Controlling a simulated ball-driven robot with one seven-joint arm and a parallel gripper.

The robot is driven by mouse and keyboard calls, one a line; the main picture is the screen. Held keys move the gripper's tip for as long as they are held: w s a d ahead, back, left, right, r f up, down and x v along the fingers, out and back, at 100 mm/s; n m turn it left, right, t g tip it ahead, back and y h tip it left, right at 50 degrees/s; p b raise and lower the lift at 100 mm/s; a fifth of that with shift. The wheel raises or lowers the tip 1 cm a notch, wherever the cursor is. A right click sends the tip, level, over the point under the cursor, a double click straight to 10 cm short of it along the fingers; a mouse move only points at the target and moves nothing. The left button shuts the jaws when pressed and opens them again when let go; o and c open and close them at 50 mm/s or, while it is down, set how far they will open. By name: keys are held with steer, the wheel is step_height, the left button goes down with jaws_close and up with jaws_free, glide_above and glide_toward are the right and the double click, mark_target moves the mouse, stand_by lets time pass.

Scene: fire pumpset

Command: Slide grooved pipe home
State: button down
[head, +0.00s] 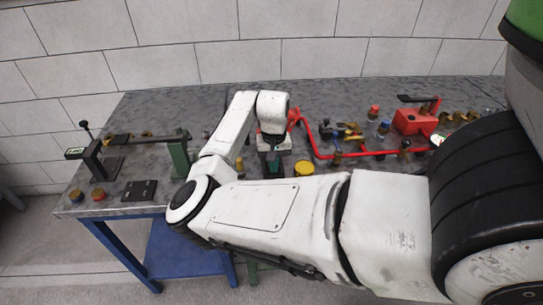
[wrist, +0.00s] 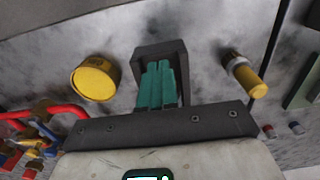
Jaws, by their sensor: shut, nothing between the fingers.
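A red pipe (head: 345,155) runs along the table in the head view, from beside my wrist to the red block at the right; I cannot tell whether it is the grooved pipe. Part of red piping (wrist: 42,113) shows at the left edge of the wrist view. My gripper (head: 273,167) points down over the table, left of the red pipe and apart from it. In the wrist view its teal fingers (wrist: 158,88) are together and empty. A dark square-edged piece (wrist: 160,50) frames their tips.
A yellow-topped can (head: 304,168) stands close to the gripper, also in the wrist view (wrist: 95,78). A brass-and-yellow cylinder (wrist: 243,75) lies on its other side. A red block with a lever (head: 412,121) stands right. A black-and-green stand (head: 178,158) stands left on the grey table (head: 150,105).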

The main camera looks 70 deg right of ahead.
steer(key=shift+w+d, duration=0.2)
steer(key=shift+d, duration=0.35)
steer(key=shift+w+d, duration=0.2)
steer(key=shift+d, duration=0.3)
stand_by(0.7)
steer(key=shift+a, duration=0.1)
stand_by(0.3)
steer(key=shift+s+a+p, duration=0.2)
steer(key=shift+a+p, duration=0.3)
steer(key=shift+p, duration=0.25)
steer(key=shift+r, duration=0.1)
step_height(320, 180, up, 5)
steer(key=p, duration=0.5)
steer(key=shift+r, duration=0.9)
